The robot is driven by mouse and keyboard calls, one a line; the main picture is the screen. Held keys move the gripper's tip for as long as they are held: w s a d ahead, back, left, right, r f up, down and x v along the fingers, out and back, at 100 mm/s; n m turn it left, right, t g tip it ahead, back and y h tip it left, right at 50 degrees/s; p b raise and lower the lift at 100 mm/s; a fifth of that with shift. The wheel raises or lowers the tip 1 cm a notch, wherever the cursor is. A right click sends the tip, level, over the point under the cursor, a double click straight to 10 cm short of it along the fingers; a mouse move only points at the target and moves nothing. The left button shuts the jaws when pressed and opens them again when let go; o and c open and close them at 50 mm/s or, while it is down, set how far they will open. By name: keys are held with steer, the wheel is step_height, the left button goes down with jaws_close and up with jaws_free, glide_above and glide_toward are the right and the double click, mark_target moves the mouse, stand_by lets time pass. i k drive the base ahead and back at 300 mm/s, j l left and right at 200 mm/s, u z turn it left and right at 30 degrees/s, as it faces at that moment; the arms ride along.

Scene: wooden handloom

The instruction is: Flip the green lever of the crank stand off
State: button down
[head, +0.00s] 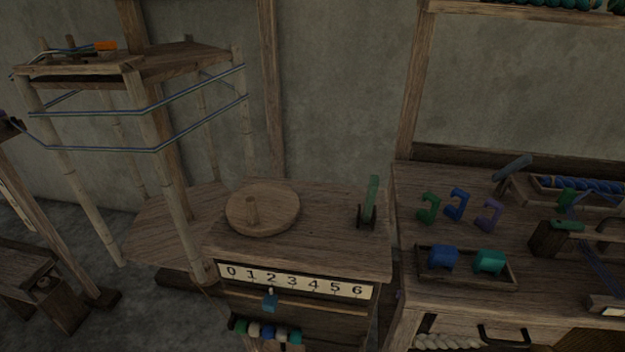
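The crank stand (315,243) is a wooden stand in the middle of the head view. A round wooden crank disc (277,213) with a peg handle (252,211) lies on its top. The green lever (372,195) stands nearly upright in a dark bracket (366,217) at the right side of the top, tilted slightly right. A number strip (295,281) reading 0 to 6 runs along the front, with a small blue pointer (270,301) below it. My gripper is not in view.
A right-hand table (405,235) holds green, blue and purple hooks, a tray (463,275) with blue and teal blocks, and another green-topped piece (567,225). A tall post frame with blue cords (150,110) stands at left. The air above the stand is clear.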

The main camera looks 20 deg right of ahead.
mark_target(374, 182)
steer(key=k+l+u, duration=0.1)
steer(key=l, duration=0.3)
steer(key=k+l, duration=0.1)
steer(key=l, duration=0.25)
steer(key=i+l+u, duration=0.3)
steer(key=l, duration=0.25)
steer(key=i+l+u, duration=0.1)
steer(key=l, duration=0.15)
